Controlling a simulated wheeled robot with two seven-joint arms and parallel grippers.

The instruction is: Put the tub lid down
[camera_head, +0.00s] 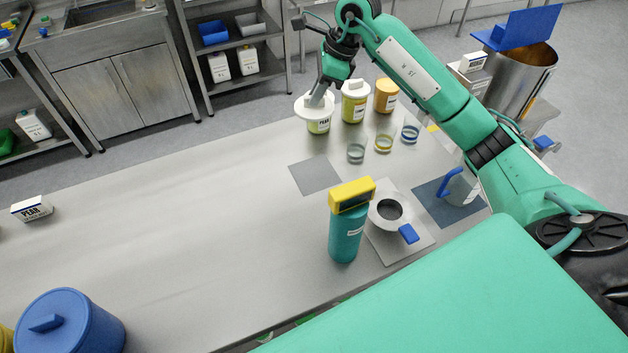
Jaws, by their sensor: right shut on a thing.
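The fingers hide part of the lid. A plain grey square mat (316,175) lies empty on the bench in front of the tub. My left gripper is not in view.
A white-lidded tub (354,104) and an orange-lidded tub (386,96) stand right of the PEAR tub. Several small glass cups, including one (356,153), stand in front. A teal bottle (345,230) stands nearer.

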